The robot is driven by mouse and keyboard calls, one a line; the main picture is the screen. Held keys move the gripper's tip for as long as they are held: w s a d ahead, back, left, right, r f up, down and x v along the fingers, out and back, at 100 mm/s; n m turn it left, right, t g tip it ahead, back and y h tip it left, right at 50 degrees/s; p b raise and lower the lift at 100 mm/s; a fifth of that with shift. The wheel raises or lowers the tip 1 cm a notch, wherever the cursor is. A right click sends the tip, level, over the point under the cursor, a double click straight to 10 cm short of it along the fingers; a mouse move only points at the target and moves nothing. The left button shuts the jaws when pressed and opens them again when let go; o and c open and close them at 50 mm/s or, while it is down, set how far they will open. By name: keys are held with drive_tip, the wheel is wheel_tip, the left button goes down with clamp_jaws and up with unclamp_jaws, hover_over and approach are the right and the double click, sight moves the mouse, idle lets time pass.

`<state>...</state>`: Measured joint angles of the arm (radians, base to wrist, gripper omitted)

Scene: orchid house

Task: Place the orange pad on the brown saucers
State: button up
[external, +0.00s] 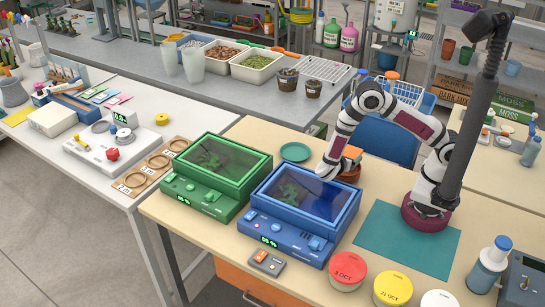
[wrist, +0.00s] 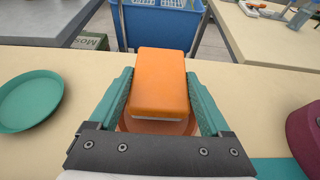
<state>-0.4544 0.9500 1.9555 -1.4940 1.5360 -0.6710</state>
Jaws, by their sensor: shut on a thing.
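My gripper (wrist: 159,76) is shut on the orange pad (wrist: 160,85), with one teal finger on each side of it. The pad is a rounded block with a pale underside edge. In the external view the orange pad (external: 353,152) is at my gripper's tip (external: 341,160), over the brown saucers (external: 350,174). In the wrist view the reddish-brown rim of the saucers (wrist: 158,128) shows just below the pad. The pad hides most of the saucers. I cannot tell whether the pad touches them.
A teal saucer (external: 295,152) lies to the left of the brown saucers. A blue lidded box (external: 300,205) and a green lidded box (external: 215,175) stand to the left on the table. A blue crate (wrist: 160,25) is beyond the table edge. A teal mat (external: 395,240) lies in front.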

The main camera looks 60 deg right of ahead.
drive_tip(key=shift+f, duration=0.1)
drive_tip(key=o, duration=1.2)
drive_tip(key=shift+a+r, duration=0.25)
drive_tip(key=shift+a, duration=0.05)
drive_tip(key=v, duration=1.1)
drive_tip(key=s+d+r+m+g+y, duration=0.4)
drive_tip(key=s+d+r+m+y, duration=0.2)
drive_tip(key=s+r+m+y, duration=0.4)
drive_tip(key=s+a+m+t+y, duration=0.1)
drive_tip(key=s+m, duration=0.2)
drive_tip(key=m, duration=0.1)
drive_tip(key=s+a+r+m+t+y, duration=0.1)
drive_tip(key=s+m+y, duration=0.1)
drive_tip(key=m, duration=0.3)
drive_tip(key=s+a+m+t+y, duration=0.1)
drive_tip(key=s+a+m+y, duration=0.1)
drive_tip(key=s+m, duration=0.2)
drive_tip(key=shift+s+r+m+t, duration=0.1)
drive_tip(key=shift+r+m+t, duration=0.2)
drive_tip(key=shift+t, duration=0.1)
drive_tip(key=shift+d, duration=0.1)
